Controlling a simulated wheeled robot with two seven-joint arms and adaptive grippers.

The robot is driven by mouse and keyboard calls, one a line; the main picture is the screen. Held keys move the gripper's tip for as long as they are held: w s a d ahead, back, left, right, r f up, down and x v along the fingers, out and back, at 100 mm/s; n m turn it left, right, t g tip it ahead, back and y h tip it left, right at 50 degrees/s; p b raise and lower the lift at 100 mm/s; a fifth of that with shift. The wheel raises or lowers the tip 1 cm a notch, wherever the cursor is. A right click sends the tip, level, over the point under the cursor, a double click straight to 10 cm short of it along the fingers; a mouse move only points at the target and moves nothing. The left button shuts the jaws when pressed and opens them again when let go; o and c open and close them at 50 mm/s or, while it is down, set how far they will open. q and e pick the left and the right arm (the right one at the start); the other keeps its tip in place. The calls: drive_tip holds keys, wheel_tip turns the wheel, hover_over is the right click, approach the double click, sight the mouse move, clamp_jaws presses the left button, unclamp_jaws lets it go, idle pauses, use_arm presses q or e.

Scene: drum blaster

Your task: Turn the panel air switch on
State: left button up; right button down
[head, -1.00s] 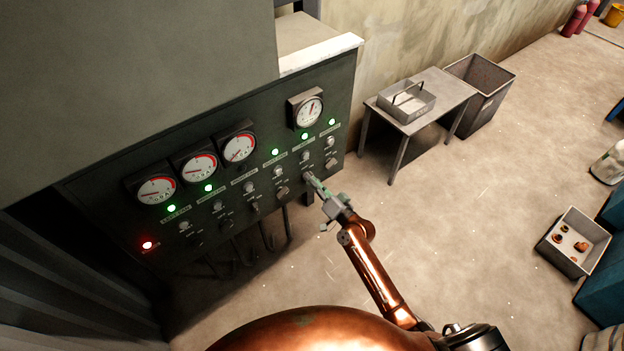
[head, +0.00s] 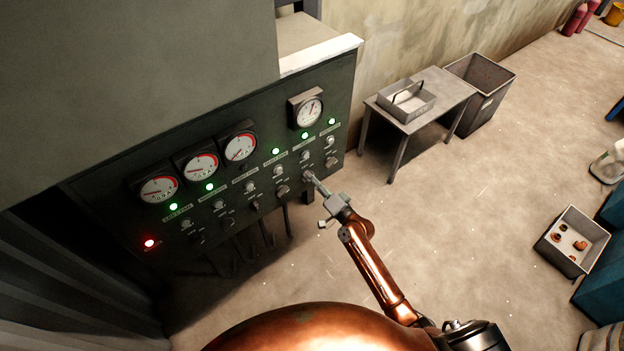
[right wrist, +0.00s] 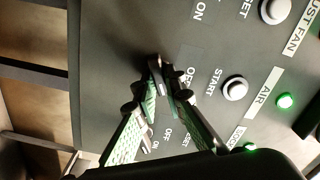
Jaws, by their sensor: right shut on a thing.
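The dark control panel (head: 262,130) stands at the left of the head view. Its air column has a white AIR label (right wrist: 263,93), a lit green lamp (right wrist: 285,100) and a round START button (right wrist: 235,88) in the right wrist view. In line with these is the air switch (right wrist: 156,68), a small dark lever partly hidden by my fingers. My right gripper (right wrist: 164,88) is shut on this lever. In the head view the right gripper (head: 312,178) reaches the panel's lower right part. Lettering beside the lever is partly covered. My left gripper is not in view.
Several gauges, lit green lamps and a red lamp (head: 149,243) are on the panel. Neighbouring switches and buttons sit close to the gripper. A small table (head: 440,92) with a tray (head: 420,104) and a bin (head: 496,77) stand to the right. The floor between is clear.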

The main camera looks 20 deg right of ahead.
drive_tip(key=c, duration=2)
unclamp_jaws()
drive_tip(key=v, duration=1.2)
drive_tip(key=shift+r, duration=0.1)
